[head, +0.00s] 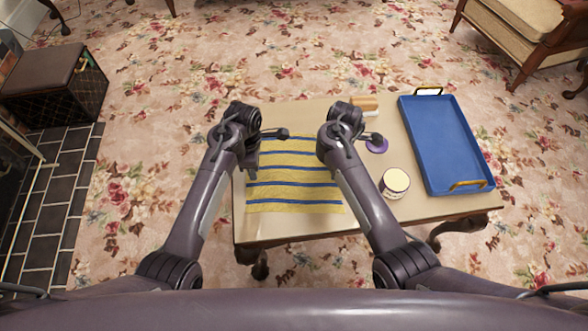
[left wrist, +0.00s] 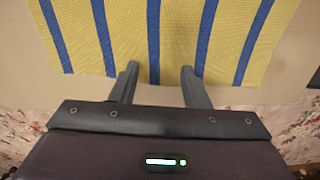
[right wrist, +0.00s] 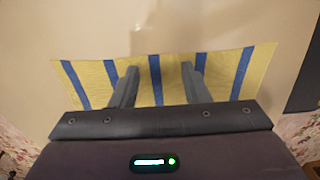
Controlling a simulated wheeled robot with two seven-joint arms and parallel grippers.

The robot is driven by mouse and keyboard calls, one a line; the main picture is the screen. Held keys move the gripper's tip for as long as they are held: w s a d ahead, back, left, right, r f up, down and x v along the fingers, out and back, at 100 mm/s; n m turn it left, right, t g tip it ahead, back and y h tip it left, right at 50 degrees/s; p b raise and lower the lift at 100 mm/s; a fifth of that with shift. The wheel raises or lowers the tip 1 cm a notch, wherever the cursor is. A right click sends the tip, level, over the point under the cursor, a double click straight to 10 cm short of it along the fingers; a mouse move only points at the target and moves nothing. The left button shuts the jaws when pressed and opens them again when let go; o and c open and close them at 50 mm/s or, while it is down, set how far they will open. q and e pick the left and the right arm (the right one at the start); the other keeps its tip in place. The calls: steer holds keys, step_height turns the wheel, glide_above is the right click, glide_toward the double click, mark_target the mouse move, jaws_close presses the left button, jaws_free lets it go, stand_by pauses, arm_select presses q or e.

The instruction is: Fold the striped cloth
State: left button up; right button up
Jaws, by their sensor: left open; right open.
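The striped cloth (head: 295,182) is yellow with blue stripes and lies spread flat on the table (head: 300,222). My left gripper (head: 252,160) is open above the cloth's left edge. In the left wrist view, the cloth's near edge (left wrist: 180,40) passes by the open left fingertips (left wrist: 160,78). My right gripper (head: 324,154) is open by the cloth's right edge. In the right wrist view, the open right fingers (right wrist: 160,74) reach over a strip of the cloth (right wrist: 215,72). Nothing is held in either gripper. My arms hide parts of the cloth's left and right sides.
A blue tray (head: 420,140) with handles stands at the table's right side. A cream-topped round container (head: 395,184), a purple disc (head: 380,147) and a small orange-brown item (head: 366,103) lie between the cloth and the tray. Bare table shows in front of the cloth.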

steer(key=shift+f, duration=0.1)
arm_select(q)
steer(key=shift+f, duration=0.2)
arm_select(e)
steer(key=shift+f, duration=0.1)
arm_select(q)
jaws_close()
arm_select(e)
jaws_close()
arm_select(q)
steer(key=shift+r, duration=0.1)
